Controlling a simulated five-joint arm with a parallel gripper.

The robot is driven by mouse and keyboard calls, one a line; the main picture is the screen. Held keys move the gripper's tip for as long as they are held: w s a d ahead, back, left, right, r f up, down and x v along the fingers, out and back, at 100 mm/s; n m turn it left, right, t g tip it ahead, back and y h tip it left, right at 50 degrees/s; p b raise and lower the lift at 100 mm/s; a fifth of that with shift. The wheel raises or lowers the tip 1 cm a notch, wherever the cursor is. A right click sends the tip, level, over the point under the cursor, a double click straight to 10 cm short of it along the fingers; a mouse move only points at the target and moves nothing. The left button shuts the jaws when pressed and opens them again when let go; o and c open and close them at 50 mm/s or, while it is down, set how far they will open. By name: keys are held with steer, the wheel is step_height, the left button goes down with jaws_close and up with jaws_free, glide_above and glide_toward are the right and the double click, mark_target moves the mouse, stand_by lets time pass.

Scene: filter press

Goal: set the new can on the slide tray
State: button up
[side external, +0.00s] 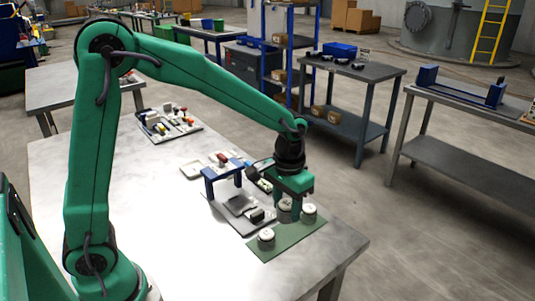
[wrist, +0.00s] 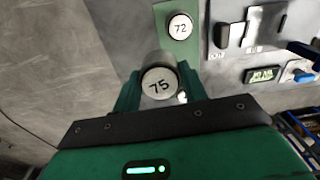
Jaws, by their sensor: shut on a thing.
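My gripper (side external: 288,198) is shut on a can marked 75 (wrist: 159,83), pale-topped with grey sides. The can is upright over the green mat (side external: 289,240); I cannot tell whether it touches the mat. Two more pale-topped cans stand on the mat in the side view, one at the front left (side external: 266,236) and one at the right (side external: 309,211). A can marked 72 (wrist: 179,27) shows in the wrist view. A grey plate (side external: 238,206), apparently the slide tray, lies by the blue press frame (side external: 221,178). My gripper hides part of the area behind it.
A small black block (side external: 256,215) sits on the grey base, between the plate and the mat. A tray of small parts (side external: 168,122) lies farther back on the metal table (side external: 170,235). The table's front left is clear. Its right edge is near the mat.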

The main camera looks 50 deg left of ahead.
steer(key=a+r+n, duration=0.1)
steer(key=a+n, duration=1.3)
steer(key=a, duration=0.6)
steer(key=shift+a, duration=0.3)
steer(key=shift+f, duration=0.2)
steer(key=shift+f, duration=4.95)
steer(key=shift+f, duration=0.25)
steer(key=o, duration=1.1)
steer(key=shift+r, duration=0.1)
